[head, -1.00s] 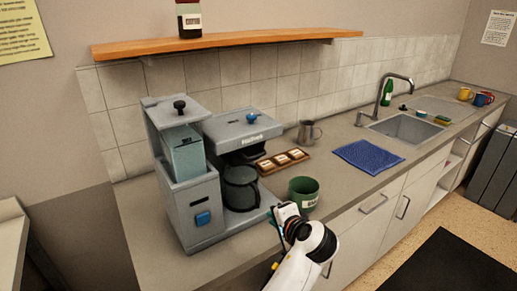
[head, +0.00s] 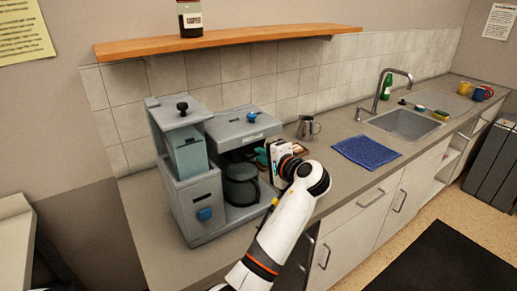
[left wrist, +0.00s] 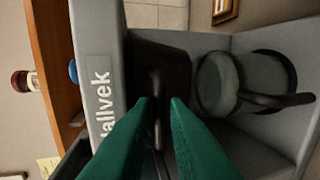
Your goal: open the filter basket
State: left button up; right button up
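The coffee machine (head: 246,128) stands on the counter against the tiled wall. Its dark filter basket (head: 248,153) sits under the brewing head, above the glass carafe (head: 240,185). In the left wrist view the basket (left wrist: 165,62) appears sideways, with a dark handle (left wrist: 156,82) pointing towards me. My left gripper (head: 263,160) is at the front of the machine. Its green fingers (left wrist: 158,98) are apart, with the handle between their tips in the picture; contact cannot be told. The basket appears closed in the machine. My right gripper is not in view.
A grey machine part with a water tank (head: 188,155) stands at the left. A metal pitcher (head: 308,128), a blue cloth (head: 366,152) and the sink (head: 405,123) lie to the right. A wooden shelf (head: 230,37) hangs above. My left arm hides part of the counter.

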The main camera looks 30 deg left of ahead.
pick_arm(q)
jog(key=shift+x, duration=1.15)
grip_shut()
jog(key=shift+d, duration=0.1)
